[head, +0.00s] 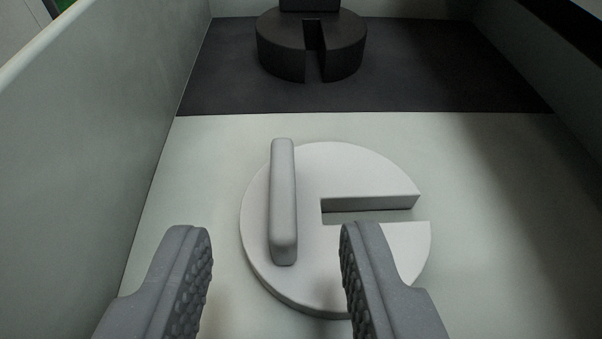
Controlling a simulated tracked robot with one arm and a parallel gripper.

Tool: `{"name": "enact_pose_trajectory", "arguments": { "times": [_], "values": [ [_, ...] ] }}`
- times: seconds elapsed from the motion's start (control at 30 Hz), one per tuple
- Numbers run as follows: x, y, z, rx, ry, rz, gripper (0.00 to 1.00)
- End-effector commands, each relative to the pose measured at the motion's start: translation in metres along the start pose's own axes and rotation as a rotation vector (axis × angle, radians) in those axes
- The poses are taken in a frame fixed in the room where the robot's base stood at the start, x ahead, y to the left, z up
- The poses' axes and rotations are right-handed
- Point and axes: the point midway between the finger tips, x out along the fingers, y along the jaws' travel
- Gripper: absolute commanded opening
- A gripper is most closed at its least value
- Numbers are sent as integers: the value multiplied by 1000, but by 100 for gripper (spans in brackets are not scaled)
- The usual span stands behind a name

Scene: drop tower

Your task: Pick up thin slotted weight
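The thin slotted weight (330,165) is a flat, light grey disc lying on the pale floor in the middle of the head view. Its slot opens toward the right. An upright grey bar handle (283,200) stands on its left part. My gripper (276,245) is open, with textured inner pads. Its left finger is left of the disc, and its right finger overlaps the disc's lower part in the view. The handle shows between the fingers and a little beyond them. Nothing is held. The right finger hides part of the disc's near right side.
A thicker black slotted weight (280,50) with a dark handle sits on a dark floor area (440,70) at the back. A pale wall (120,120) runs along the left, and a darker wall stands at the right. The pale floor right of the disc is clear.

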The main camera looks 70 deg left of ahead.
Motion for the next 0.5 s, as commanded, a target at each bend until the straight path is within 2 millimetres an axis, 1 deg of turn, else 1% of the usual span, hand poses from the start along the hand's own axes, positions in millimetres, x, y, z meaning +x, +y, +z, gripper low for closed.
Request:
{"name": "enact_pose_trajectory", "arguments": {
  "times": [0.03,0.1,0.33,0.5],
  "values": [
    [9,0,0,-1,1,-2,36],
    [17,1,0,-2,2,-1,36],
    [31,0,0,-1,2,-3,36],
    [54,1,5,0,1,-4,36]
  ]
}}
